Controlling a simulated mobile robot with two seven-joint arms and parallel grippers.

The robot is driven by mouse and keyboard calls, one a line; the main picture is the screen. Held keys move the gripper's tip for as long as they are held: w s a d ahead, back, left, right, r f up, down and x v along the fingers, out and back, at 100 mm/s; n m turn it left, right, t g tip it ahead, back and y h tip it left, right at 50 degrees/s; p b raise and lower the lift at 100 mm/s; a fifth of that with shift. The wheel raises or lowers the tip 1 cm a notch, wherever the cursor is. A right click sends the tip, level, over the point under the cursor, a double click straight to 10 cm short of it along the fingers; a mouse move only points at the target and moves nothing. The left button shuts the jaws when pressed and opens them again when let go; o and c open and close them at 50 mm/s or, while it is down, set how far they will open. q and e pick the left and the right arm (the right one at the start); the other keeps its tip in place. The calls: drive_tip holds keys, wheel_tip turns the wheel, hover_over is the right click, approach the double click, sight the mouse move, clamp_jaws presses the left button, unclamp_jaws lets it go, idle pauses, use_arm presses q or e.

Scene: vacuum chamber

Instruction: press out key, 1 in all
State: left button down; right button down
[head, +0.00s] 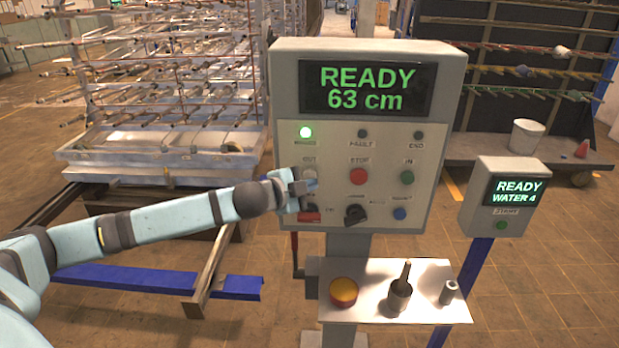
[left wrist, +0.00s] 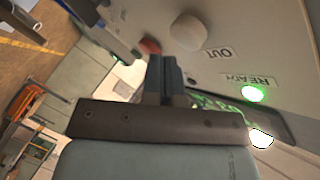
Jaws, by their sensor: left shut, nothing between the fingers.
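The control panel (head: 285,140) stands upright on a post, its display reading READY 63 cm. The pale OUT key (head: 309,173) sits under its OUT label at the left of the button row, partly covered by my left gripper (head: 310,186). In the left wrist view the OUT key is a round white knob (left wrist: 188,31) beside its label. My left gripper's fingers (left wrist: 165,70) are shut and empty, with their tips close to the key. I cannot tell whether they touch it. My right gripper is not in view.
A red STOP button (head: 358,176) and green IN button (head: 407,177) share the row. Below are a red switch (head: 309,216), black knob (head: 355,214) and blue button (head: 400,213). A small shelf (head: 372,310) holds several items. A second panel (head: 482,215) stands right.

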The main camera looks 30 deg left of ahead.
use_arm(q)
drive_tip(key=shift+w, duration=0.1)
idle(0.3)
drive_tip(key=shift+w+a+p, duration=0.2)
drive_tip(key=shift+w+p, duration=0.1)
drive_tip(key=shift+p, duration=0.05)
